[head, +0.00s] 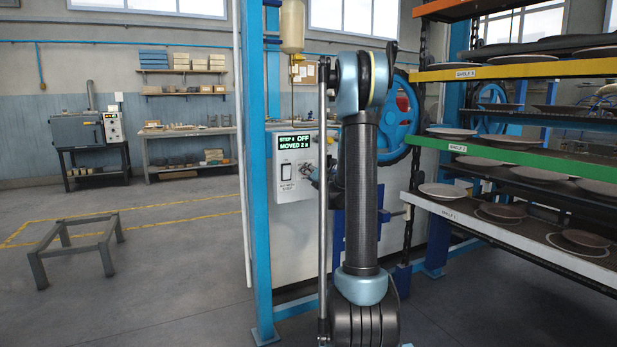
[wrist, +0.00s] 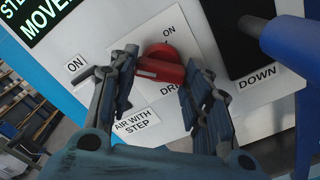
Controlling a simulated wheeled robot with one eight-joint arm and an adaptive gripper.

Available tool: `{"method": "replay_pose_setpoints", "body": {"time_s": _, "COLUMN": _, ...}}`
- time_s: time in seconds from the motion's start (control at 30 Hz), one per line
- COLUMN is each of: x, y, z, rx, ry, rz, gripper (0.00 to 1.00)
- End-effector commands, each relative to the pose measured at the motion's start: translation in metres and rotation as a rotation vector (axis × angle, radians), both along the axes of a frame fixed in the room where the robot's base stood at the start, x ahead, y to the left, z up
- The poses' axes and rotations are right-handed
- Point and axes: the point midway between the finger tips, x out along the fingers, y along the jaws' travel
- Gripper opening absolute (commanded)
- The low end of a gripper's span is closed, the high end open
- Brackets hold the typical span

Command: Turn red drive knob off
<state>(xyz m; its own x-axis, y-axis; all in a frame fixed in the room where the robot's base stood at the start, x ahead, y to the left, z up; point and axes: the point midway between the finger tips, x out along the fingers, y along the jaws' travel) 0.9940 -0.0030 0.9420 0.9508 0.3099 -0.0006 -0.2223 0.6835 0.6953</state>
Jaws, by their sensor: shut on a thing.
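The red drive knob (wrist: 160,68) sits on the white control panel (wrist: 185,22) in the wrist view. Its bar lies roughly crosswise in that picture, below a small "ON" label; the lower part of its "DR..." label is partly covered by a finger. My gripper (wrist: 162,66) has one finger on each side of the knob and is closed on it. In the head view, my gripper (head: 313,173) is at the panel's right part, and the knob cannot be made out there. The panel display (head: 294,142) reads "STEP 6 OFF" and "MOVED 2 s".
A blue lever or bar (wrist: 290,45) sticks out close to my right finger, near the "DOWN" label. A blue handwheel (head: 400,115) and plate shelves (head: 480,150) stand right of my arm. A blue post (head: 255,190) is left of the panel.

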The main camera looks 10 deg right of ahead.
Motion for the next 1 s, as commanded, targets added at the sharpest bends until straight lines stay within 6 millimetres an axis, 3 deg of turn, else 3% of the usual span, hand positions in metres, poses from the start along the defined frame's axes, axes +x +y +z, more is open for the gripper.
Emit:
{"method": "replay_pose_setpoints", "body": {"time_s": 0.27, "x": 0.001, "y": -0.002, "z": 0.0, "rx": -0.002, "ry": 0.0, "rz": -0.005, "gripper": 0.21}}
{"method": "replay_pose_setpoints", "body": {"time_s": 0.3, "x": 0.001, "y": -0.002, "z": 0.0, "rx": -0.001, "ry": 0.0, "rz": -0.005, "gripper": 0.54}}
{"method": "replay_pose_setpoints", "body": {"time_s": 0.37, "x": 0.001, "y": -0.002, "z": 0.0, "rx": -0.001, "ry": 0.0, "rz": -0.005, "gripper": 0.65}}
{"method": "replay_pose_setpoints", "body": {"time_s": 0.77, "x": -0.002, "y": -0.002, "z": 0.0, "rx": 0.001, "ry": 0.0, "rz": -0.001, "gripper": 0.65}}
{"method": "replay_pose_setpoints", "body": {"time_s": 1.0, "x": -0.031, "y": -0.011, "z": 0.0, "rx": 0.001, "ry": 0.0, "rz": -0.004, "gripper": 0.65}}
